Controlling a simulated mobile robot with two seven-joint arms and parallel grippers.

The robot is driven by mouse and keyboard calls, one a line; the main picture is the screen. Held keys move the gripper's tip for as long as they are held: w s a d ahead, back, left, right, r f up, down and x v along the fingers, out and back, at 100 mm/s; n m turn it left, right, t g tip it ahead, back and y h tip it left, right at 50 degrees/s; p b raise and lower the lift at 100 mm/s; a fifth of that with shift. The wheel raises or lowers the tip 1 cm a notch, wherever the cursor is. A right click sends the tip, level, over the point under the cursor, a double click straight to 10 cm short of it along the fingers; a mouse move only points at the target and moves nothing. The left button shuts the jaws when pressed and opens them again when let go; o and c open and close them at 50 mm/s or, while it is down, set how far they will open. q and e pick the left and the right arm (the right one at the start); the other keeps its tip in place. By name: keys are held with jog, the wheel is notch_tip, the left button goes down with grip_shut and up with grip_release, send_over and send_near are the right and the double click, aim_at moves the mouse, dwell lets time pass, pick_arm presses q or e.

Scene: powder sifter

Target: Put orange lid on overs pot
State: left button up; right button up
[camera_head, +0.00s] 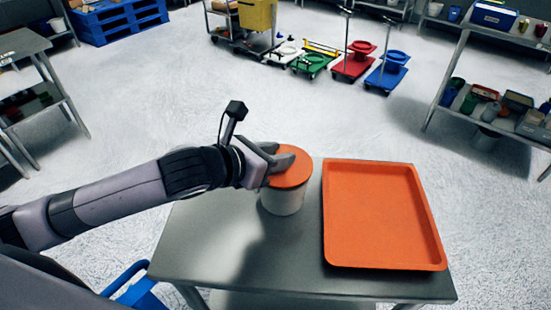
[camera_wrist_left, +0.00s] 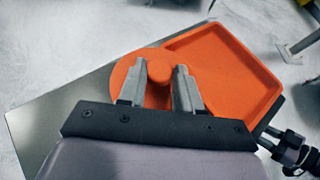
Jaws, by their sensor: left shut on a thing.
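The orange lid (camera_head: 291,168) is at the top of the pale overs pot (camera_head: 284,201), which stands upright on the metal table's left part. The lid looks level; whether it is fully seated I cannot tell. My left gripper (camera_head: 284,162) reaches in from the left and is shut on the lid's raised knob. In the left wrist view the round lid (camera_wrist_left: 122,72) and its knob show at the fingertips of the left gripper (camera_wrist_left: 162,74); the pot is hidden beneath.
An orange tray (camera_head: 375,215) lies empty on the table (camera_head: 215,245), right of the pot. The table's front left is clear. Shelves (camera_head: 470,75) with containers stand at the right, and coloured dollies (camera_head: 387,72) stand at the back.

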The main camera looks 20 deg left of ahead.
pick_arm(q)
jog(key=shift+f, duration=0.55)
jog(key=shift+f, duration=0.1)
jog(key=shift+f, duration=0.15)
jog(key=o, duration=1)
jog(key=shift+r, duration=0.3)
jog(key=shift+s+a+r, duration=0.1)
jog(key=shift+s+a, duration=0.1)
jog(key=shift+s, duration=0.05)
jog(key=v, duration=1.1)
